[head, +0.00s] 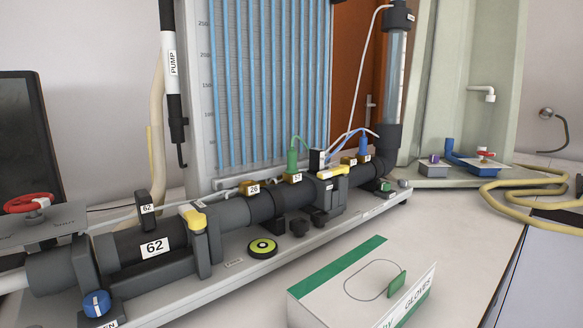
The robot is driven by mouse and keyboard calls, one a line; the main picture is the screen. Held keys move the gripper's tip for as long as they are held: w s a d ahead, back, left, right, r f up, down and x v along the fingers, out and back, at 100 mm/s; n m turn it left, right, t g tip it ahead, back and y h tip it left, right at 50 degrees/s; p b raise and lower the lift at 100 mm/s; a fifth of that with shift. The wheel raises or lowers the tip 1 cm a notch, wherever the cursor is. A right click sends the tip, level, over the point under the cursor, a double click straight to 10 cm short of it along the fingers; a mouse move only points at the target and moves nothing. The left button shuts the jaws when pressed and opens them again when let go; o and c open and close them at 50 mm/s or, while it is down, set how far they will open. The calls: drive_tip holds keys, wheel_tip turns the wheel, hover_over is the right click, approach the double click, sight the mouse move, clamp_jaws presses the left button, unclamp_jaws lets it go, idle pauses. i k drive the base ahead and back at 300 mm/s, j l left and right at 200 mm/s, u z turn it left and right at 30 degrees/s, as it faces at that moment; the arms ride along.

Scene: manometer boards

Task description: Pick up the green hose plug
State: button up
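The green hose plug (292,160) stands upright on the dark horizontal pipe (260,207), above a brass fitting (291,177) with a small white number label. A blue hose plug (363,145) stands farther right on the same pipe, also with a thin hose. My gripper does not show in this view, so whether it is open or shut is hidden.
A green and white glove box (362,285) stands in front of the pipe. A tall manometer board (265,85) with blue tubes rises behind it. A black monitor (22,130) is at left, a yellow hose (520,205) at right. Bench is clear right of the box.

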sight(292, 153)
drive_tip(key=l+u, duration=0.1)
drive_tip(key=u, duration=0.25)
drive_tip(key=l+u, duration=0.1)
drive_tip(key=u, duration=0.25)
drive_tip(key=i+l+u, duration=0.1)
drive_tip(key=u, duration=0.2)
drive_tip(key=l+u, duration=0.35)
drive_tip(key=l, duration=0.2)
drive_tip(key=l+u, duration=0.3)
drive_tip(key=l, duration=0.25)
drive_tip(key=k+l+u, duration=0.15)
drive_tip(key=l+u, duration=0.2)
drive_tip(key=l, duration=0.2)
